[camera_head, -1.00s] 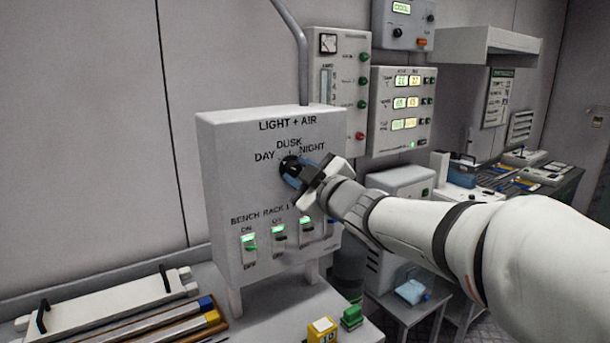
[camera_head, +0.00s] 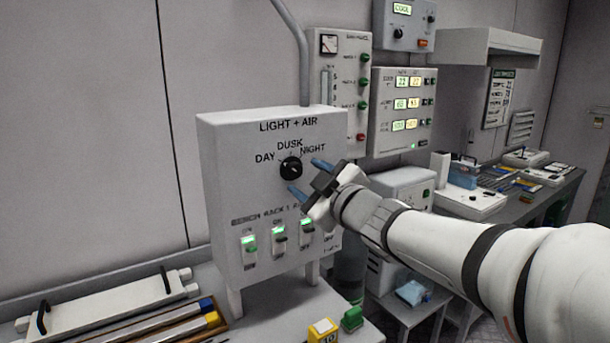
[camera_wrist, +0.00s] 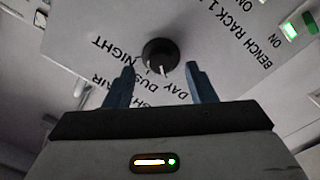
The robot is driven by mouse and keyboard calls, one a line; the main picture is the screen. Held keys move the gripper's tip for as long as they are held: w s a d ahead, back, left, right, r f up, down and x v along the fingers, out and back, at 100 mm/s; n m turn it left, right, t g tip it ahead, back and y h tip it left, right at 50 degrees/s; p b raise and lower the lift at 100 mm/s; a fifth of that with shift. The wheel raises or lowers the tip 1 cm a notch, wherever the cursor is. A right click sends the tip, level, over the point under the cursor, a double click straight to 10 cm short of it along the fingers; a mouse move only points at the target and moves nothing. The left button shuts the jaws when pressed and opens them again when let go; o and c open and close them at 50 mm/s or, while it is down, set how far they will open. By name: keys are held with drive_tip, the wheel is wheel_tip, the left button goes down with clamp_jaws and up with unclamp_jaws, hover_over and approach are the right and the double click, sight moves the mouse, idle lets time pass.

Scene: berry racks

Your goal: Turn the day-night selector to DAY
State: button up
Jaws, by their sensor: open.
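The day-night selector is a round black knob (camera_head: 290,168) on the grey LIGHT + AIR box (camera_head: 222,190). DAY is printed to its upper left, DUSK above and NIGHT to its upper right. The knob also shows in the wrist view (camera_wrist: 159,52), where the lettering appears upside down. Small pale marks lie at its edge, but I cannot tell surely which label its pointer faces. My gripper (camera_head: 306,177) is open and empty, its blue fingers spread in front of and lower right of the knob. In the wrist view the knob lies beyond and between the fingertips.
Rocker switches with green lights (camera_head: 249,245) sit below the knob. A grey conduit (camera_head: 303,60) rises from the box top. Meter panels (camera_head: 404,110) hang behind to the right.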

drive_tip(key=v, duration=0.4)
drive_tip(key=shift+s+d, duration=0.15)
drive_tip(key=shift+s, duration=0.05)
drive_tip(key=s+d+f+m+g+h+p, duration=0.2)
drive_tip(key=s+d+f+m+g+h, duration=0.1)
drive_tip(key=d+f+m+h, duration=0.9)
drive_tip(key=s+f+m+g+y, duration=0.1)
drive_tip(key=s+f+g, duration=0.4)
drive_tip(key=s, duration=0.3)
drive_tip(key=s+f+m+g+y+p, duration=0.1)
drive_tip(key=s+f+g, duration=0.3)
drive_tip(key=s, duration=0.4)
drive_tip(key=shift+s+d+f+m+g, duration=0.25)
drive_tip(key=shift+d+f+m+g, duration=0.2)
drive_tip(key=shift+f, duration=0.2)
